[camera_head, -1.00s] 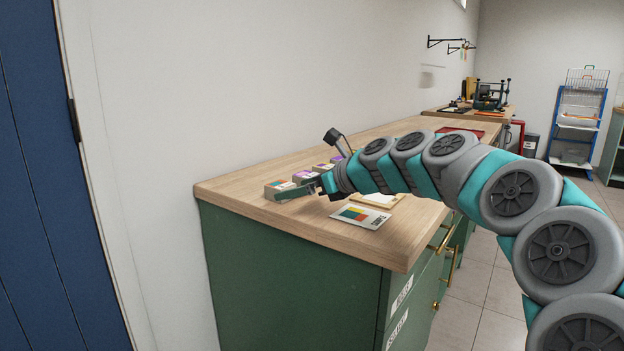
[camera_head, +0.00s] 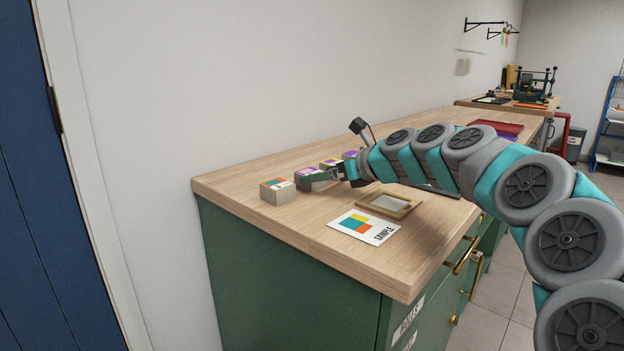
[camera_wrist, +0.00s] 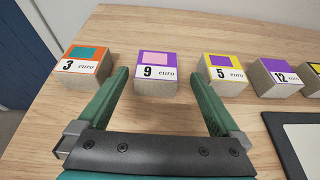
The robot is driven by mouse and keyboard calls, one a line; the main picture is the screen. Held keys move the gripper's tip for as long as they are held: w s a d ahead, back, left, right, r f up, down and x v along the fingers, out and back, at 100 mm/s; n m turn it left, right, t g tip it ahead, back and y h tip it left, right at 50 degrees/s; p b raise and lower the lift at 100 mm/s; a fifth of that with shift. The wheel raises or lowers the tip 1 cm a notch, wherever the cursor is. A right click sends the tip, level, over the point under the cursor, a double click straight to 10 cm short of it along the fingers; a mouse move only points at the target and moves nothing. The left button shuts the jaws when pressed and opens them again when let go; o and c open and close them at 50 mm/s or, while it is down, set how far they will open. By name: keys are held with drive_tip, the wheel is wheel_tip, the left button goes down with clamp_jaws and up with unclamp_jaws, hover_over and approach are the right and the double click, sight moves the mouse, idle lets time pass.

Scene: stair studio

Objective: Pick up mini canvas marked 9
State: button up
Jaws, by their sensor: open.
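The mini canvas marked 9 (camera_wrist: 156,74) is a small block with a purple and pink top and a "9 euro" label. It stands upright on the wooden counter in the wrist view, ahead of my gripper and between the lines of its two fingers. My gripper (camera_wrist: 160,88) is open and empty, with one fingertip to the left of the canvas and the other to the right. In the head view my gripper (camera_head: 328,178) is low over the counter by the row of blocks, and partly hides the canvas there.
The canvas marked 3 (camera_wrist: 84,68) stands left, the one marked 5 (camera_wrist: 226,75) right, and 12 (camera_wrist: 274,79) beyond it. A sample card (camera_head: 364,227) and a small framed piece (camera_head: 389,205) lie on the counter (camera_head: 290,228) nearer its front edge. A wall runs behind.

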sight(309, 171)
drive_tip(key=x, duration=0.4)
drive_tip(key=shift+a+r, duration=0.2)
drive_tip(key=shift+a, duration=0.15)
drive_tip(key=c, duration=1.4)
